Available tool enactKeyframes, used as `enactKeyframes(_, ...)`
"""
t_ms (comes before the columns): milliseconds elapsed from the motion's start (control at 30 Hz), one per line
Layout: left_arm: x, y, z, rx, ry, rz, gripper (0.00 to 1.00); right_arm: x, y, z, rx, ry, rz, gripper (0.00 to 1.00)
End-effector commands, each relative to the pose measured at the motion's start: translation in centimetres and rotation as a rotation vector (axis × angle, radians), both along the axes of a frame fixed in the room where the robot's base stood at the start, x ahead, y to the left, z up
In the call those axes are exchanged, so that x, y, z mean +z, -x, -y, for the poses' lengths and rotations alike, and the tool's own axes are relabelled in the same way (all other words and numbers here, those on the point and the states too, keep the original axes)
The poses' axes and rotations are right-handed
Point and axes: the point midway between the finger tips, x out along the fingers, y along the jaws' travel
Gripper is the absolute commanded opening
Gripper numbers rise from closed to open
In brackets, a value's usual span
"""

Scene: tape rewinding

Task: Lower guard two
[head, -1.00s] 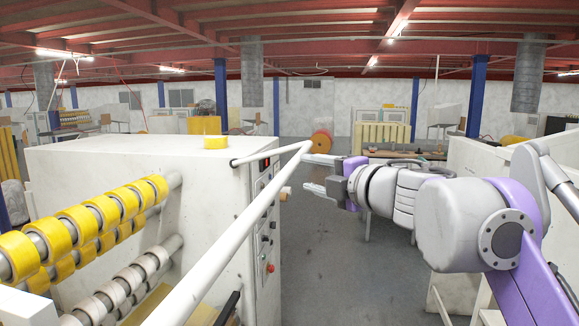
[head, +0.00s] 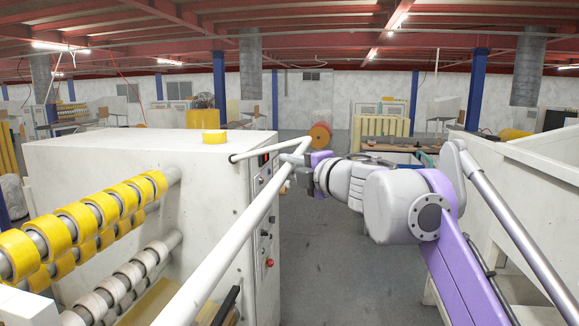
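A white tubular guard (head: 222,246) runs diagonally from the bottom of the head view up to a corner near the middle. The guard is raised in front of the rollers. My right gripper (head: 288,158) is at the guard's far upper corner, its fingers overlapping the tube in the view. Whether they touch or close on it cannot be told. My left gripper is out of view.
Yellow tape rolls (head: 75,222) sit on shafts at the left. One yellow roll (head: 214,136) lies on the machine top. A control panel with a red button (head: 270,263) is on the machine's side. A white machine (head: 520,190) stands at the right, with grey floor (head: 335,270) between.

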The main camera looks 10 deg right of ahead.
Motion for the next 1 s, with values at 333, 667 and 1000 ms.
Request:
enactKeyframes(333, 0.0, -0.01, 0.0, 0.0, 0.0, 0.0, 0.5, 0.01, 0.02, 0.01, 0.0, 0.0, 0.0, 0.0)
enactKeyframes(667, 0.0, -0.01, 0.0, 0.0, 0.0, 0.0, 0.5, 0.01, 0.02, 0.01, 0.0, 0.0, 0.0, 0.0)
enactKeyframes(1000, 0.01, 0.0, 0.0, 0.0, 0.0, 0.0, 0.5, 0.02, 0.02, 0.01, 0.0, 0.0, 0.0, 0.0)
